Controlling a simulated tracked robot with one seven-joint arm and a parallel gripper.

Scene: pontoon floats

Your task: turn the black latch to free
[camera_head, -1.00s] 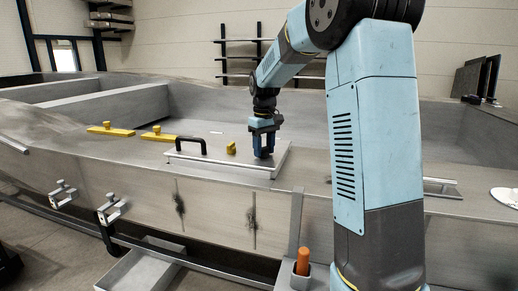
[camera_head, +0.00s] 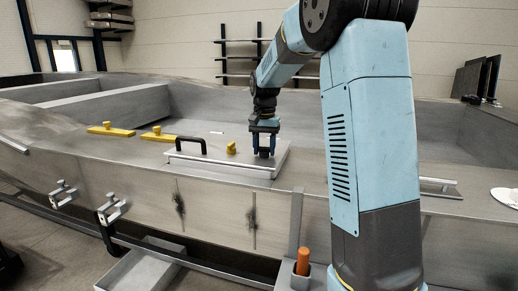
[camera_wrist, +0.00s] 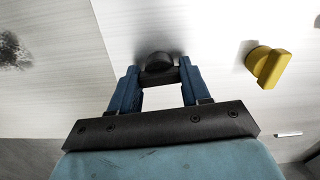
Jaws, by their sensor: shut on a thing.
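My gripper (camera_head: 263,153) points down at the right end of a flat grey hatch plate (camera_head: 215,168) on the boat's deck. In the wrist view its two blue fingers (camera_wrist: 159,82) stand either side of a dark piece, closed on it. This is the black latch, with a round knob-like part (camera_wrist: 159,61) showing beyond the fingertips. The latch's lower part is hidden by the fingers and the camera angle.
A yellow knob (camera_head: 231,148) stands on the plate left of my gripper; it also shows in the wrist view (camera_wrist: 267,65). A black handle (camera_head: 191,142) is at the plate's left. Yellow bars (camera_head: 111,130) lie farther left. An orange-handled tool (camera_head: 303,262) stands in a holder below.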

